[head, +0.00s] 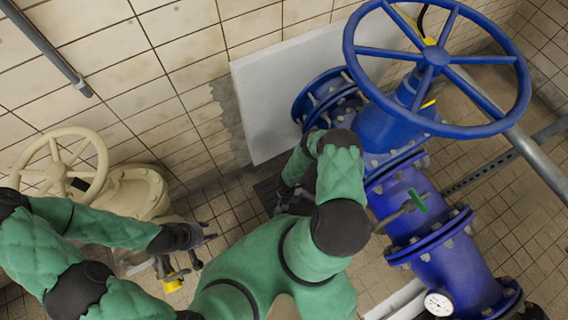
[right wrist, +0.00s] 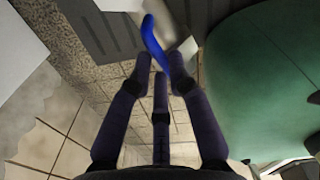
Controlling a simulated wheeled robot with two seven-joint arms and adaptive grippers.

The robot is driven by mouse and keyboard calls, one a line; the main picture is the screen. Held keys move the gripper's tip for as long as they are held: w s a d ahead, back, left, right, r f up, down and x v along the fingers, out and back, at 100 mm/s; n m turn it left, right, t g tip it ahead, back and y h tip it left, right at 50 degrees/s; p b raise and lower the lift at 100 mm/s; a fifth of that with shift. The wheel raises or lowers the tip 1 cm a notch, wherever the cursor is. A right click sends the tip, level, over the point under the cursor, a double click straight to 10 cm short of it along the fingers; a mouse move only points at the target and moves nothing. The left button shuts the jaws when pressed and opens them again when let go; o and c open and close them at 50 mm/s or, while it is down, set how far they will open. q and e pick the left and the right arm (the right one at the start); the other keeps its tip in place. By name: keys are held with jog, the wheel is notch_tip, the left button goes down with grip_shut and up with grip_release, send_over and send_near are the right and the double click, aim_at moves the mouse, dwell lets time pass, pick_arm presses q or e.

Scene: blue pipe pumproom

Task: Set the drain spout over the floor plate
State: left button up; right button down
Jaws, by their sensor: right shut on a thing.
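The blue drain spout (right wrist: 152,38) is a bent tube in the right wrist view. My right gripper (right wrist: 160,68) is shut on its lower end, and the bend points away from the fingers. In the head view my right gripper (head: 284,194) is low between the wall and the blue pipe, partly hidden by my arm; the spout cannot be made out there. A dark slotted plate (right wrist: 90,28), apparently the floor plate, lies on the tiles beyond the fingers, left of the spout. My left gripper (head: 204,250) is open and empty beside the cream valve.
The large blue pipe (head: 415,215) with its handwheel (head: 437,55) stands at right. A green lever (head: 418,200) and a gauge (head: 438,303) are on it. A cream valve (head: 130,190) stands at left. A pale panel (head: 262,95) is against the tiled wall.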

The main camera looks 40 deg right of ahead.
jog(key=shift+s+a, duration=0.2)
jog(key=shift+s, duration=0.1)
jog(key=c, duration=1.2)
grip_release()
jog(key=shift+o, duration=0.2)
jog(key=shift+d, duration=0.1)
jog(key=shift+w, duration=0.1)
jog(key=shift+w+d+r, duration=0.1)
jog(key=shift+r, duration=0.75)
notch_tip(320, 180, up, 10)
jog(key=shift+s+r, duration=0.2)
jog(key=shift+s, duration=0.05)
